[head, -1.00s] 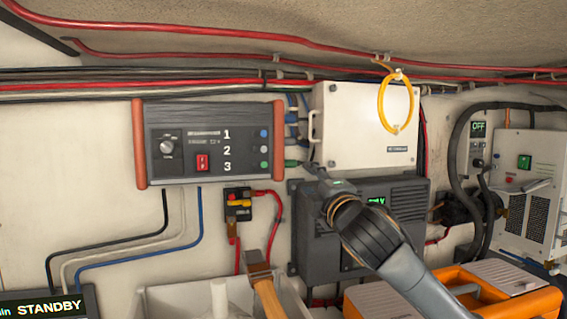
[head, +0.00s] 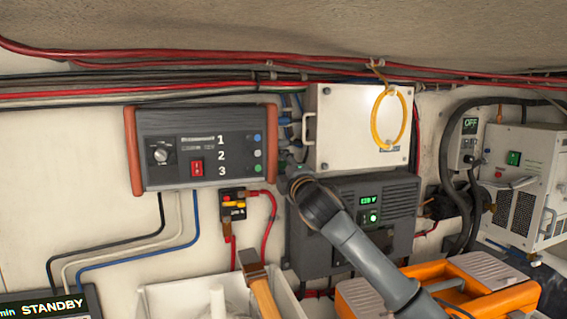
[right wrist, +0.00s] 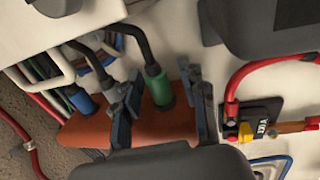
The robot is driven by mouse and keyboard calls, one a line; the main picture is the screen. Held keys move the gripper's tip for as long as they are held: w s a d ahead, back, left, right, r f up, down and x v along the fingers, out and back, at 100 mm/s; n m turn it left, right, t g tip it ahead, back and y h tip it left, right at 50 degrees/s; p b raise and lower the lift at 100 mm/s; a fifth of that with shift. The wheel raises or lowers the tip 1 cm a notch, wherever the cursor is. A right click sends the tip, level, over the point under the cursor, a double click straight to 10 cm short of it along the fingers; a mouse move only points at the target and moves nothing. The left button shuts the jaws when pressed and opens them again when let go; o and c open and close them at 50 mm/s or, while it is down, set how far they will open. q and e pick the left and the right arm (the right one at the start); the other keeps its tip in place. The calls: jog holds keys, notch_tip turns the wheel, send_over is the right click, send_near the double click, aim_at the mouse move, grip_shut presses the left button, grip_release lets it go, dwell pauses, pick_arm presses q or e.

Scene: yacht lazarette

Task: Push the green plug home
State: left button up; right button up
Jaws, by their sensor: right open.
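The green plug (right wrist: 158,86), on a black cable, sits at the orange end panel (right wrist: 155,128) of the dark control box (head: 207,130). A short dark part shows between plug and panel; I cannot tell how deep it sits. My right gripper (right wrist: 163,103) is open, its fingers on either side of the plug with room between. In the head view my right gripper (head: 287,172) is at the box's lower right side and hides most of the plug. My left gripper is not in view.
A white box (head: 350,130) and a dark unit (head: 375,192) are close on the right. A breaker with red cables (head: 232,205) and a white bin with a hammer (head: 180,300) lie below.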

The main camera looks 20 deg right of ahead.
grip_shut()
jog(key=shift+w+a+f, duration=0.1)
jog(key=shift+a+f, duration=0.05)
jog(key=shift+a, duration=0.2)
jog(key=shift+c, duration=1.2)
grip_release()
jog(key=shift+o, duration=1.2)
jog(key=shift+s+a+r, duration=0.1)
jog(key=shift+s+r, duration=0.1)
jog(key=shift+s, duration=0.05)
jog(key=shift+s+f, duration=0.2)
jog(key=shift+s, duration=0.35)
jog(key=s+f, duration=0.1)
jog(key=s, duration=0.9)
jog(key=shift+s+d+f, duration=0.2)
jog(key=shift+s+f, duration=0.05)
jog(key=shift+s, duration=0.15)
